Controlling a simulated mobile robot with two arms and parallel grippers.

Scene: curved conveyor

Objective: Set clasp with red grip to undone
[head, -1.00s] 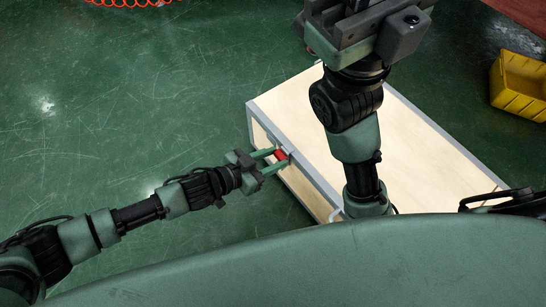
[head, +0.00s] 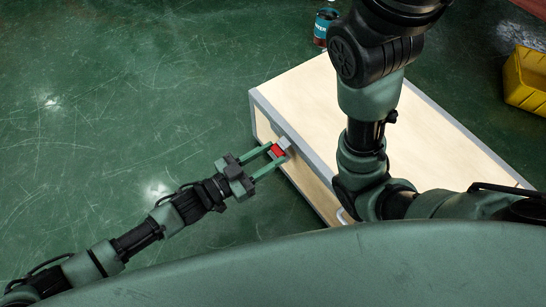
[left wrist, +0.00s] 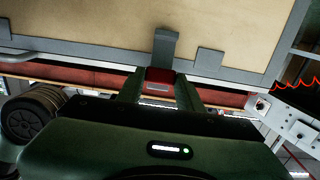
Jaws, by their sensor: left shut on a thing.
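The clasp with the red grip (head: 278,151) is on the near left side of a pale wooden case (head: 310,100) with grey edging. Its grey arm (head: 285,142) joins the case edge, and the red grip stands out from the side. My left gripper (head: 273,152) is shut on the red grip, one finger on each side. In the left wrist view the red grip (left wrist: 160,76) sits between the fingers, with the grey clasp arm (left wrist: 165,46) reaching the case panel (left wrist: 240,28). My right arm crosses above the case; its gripper is outside the view.
A yellow bin (head: 527,82) is at the right. The floor left of the case is clear. My right arm covers part of the case top.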

